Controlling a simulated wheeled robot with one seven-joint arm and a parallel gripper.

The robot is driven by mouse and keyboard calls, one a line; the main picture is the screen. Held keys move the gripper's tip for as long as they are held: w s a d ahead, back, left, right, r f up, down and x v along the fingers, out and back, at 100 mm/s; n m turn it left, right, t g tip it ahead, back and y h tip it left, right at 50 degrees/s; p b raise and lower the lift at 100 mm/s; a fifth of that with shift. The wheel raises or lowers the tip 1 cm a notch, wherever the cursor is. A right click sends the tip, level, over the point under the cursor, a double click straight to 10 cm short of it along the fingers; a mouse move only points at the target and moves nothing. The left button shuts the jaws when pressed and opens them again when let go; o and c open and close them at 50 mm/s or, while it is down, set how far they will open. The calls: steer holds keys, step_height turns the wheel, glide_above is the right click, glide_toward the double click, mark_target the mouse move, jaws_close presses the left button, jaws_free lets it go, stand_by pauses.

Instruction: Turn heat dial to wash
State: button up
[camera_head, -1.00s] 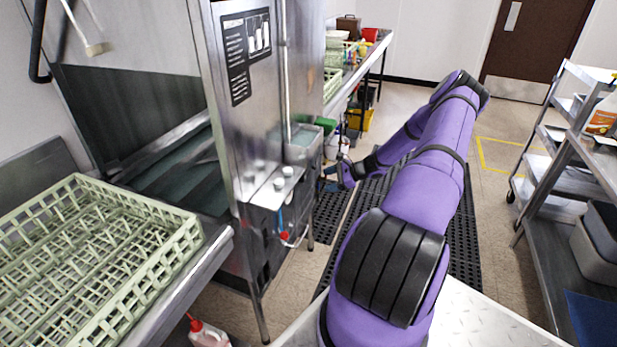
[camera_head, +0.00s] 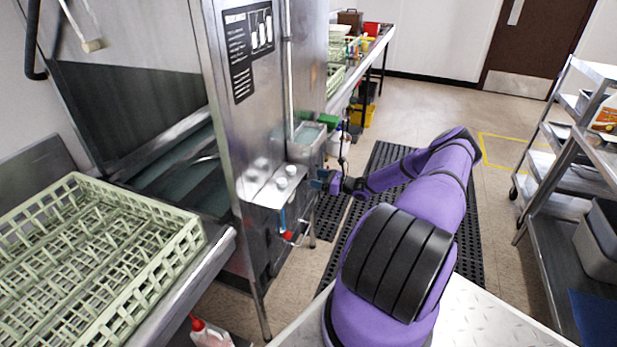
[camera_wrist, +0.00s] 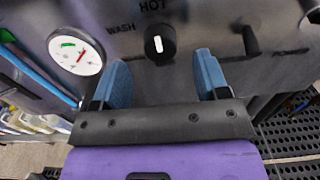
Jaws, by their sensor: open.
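The heat dial (camera_wrist: 159,41) is a round black knob with a white mark on the steel panel in the wrist view. The mark stands nearly upright, toward the word HOT above it. The word WASH is printed to the dial's upper left. My gripper (camera_wrist: 163,72) is open, its two blue fingers spread to the lower left and lower right of the dial, with nothing between them. The dial appears just beyond the fingertips; contact is not visible. In the head view my gripper (camera_head: 321,180) is beside the steel dish machine (camera_head: 255,120), and the dial cannot be made out.
A round gauge (camera_wrist: 77,51) is left of the dial and a black lever or knob (camera_wrist: 250,41) is right of it, near a POWER label. A green rack (camera_head: 190,235) sits on the left counter. A steel cart (camera_head: 560,160) stands at right. Floor lies open behind my arm.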

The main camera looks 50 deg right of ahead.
steer(key=shift+x, duration=2.25)
steer(key=c, duration=0.9)
